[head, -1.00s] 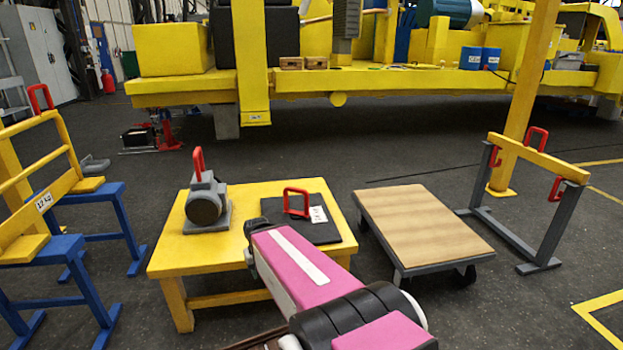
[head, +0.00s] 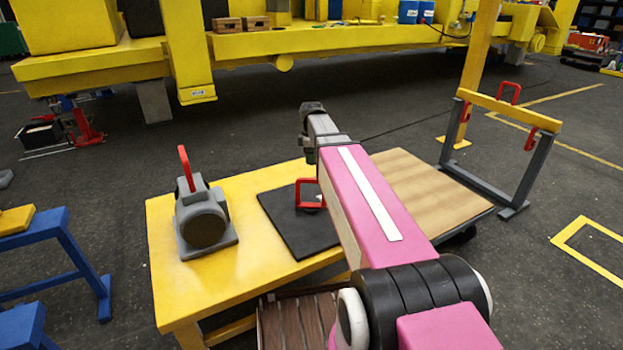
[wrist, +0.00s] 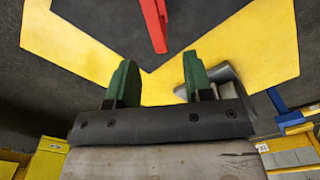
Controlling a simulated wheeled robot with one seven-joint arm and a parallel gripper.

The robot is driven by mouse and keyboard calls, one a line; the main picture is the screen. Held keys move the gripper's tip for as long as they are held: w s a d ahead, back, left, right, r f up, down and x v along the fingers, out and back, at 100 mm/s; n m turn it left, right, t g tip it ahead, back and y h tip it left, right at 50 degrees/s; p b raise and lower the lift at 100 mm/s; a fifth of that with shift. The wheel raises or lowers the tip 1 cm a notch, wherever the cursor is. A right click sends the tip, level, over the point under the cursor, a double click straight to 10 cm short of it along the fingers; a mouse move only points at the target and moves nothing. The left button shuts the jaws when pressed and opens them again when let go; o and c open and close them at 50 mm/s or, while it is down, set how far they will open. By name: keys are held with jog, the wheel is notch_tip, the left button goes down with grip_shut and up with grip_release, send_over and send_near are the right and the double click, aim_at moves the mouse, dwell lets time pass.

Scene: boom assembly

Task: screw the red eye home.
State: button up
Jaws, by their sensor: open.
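A red eye (head: 298,194) stands on a black plate (head: 290,228) on the yellow table (head: 190,285). Its right side is partly hidden by my pink arm link. In the wrist view the red eye (wrist: 154,22) is at the top, ahead of my fingers, over the black plate (wrist: 215,28). My gripper (wrist: 158,82) has two green fingers spread apart with nothing between them. The red eye is beyond the fingertips, apart from them. The fingers cannot be made out in the head view.
A wood-topped cart (head: 425,190) stands right of the table. Beyond it is a grey stand (head: 535,170) with a yellow bar and red eyes. Blue trestles (head: 62,255) are at the left. A large yellow machine (head: 300,45) spans the back.

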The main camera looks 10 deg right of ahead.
aim_at(311, 179)
jog(key=f, duration=0.6)
jog(key=w+f, duration=0.1)
jog(key=f, duration=0.3)
jog(key=shift+c, duration=0.3)
grip_shut()
